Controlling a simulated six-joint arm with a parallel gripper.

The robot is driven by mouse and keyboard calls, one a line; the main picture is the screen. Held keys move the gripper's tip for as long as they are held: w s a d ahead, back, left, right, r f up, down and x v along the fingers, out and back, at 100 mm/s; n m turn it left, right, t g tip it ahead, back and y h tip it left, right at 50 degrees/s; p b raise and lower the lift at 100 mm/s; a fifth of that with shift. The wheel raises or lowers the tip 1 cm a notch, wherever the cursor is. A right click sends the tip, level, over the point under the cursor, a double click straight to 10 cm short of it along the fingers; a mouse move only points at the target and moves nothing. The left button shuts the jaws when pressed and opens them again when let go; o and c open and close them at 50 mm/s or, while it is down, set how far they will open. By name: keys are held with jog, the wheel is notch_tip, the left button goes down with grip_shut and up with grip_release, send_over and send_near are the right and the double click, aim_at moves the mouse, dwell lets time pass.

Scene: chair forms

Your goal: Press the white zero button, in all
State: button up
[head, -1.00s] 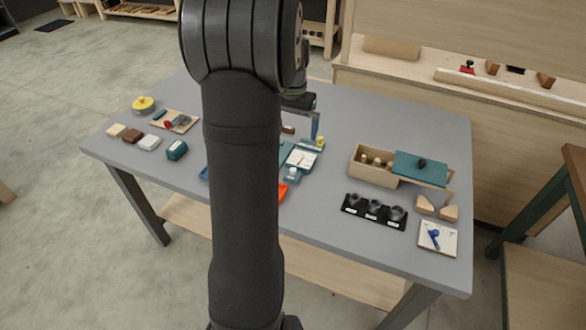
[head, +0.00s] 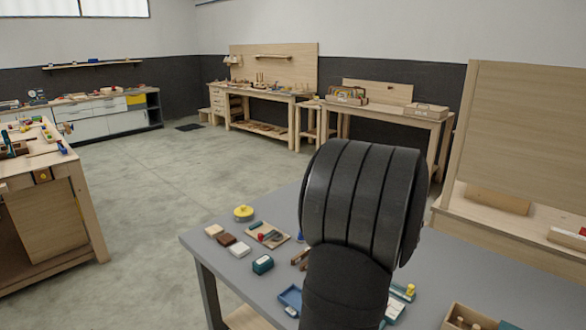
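A teal device with a white face (head: 394,310), which may be a scale, shows in part at the right edge of my arm on the grey table (head: 450,270). A small yellow piece (head: 409,291) stands at its back. I cannot make out a white zero button; my arm covers the area to the left of the device. My gripper is not in view, so its place relative to the device and its opening cannot be seen.
Left on the table are a yellow round piece (head: 243,213), a board with small tools (head: 268,235), cream, brown and white (head: 239,249) blocks, a teal block (head: 262,264) and a blue tray (head: 290,298). A wooden box (head: 455,320) is cut off at the lower right.

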grip_shut()
dwell(1.4)
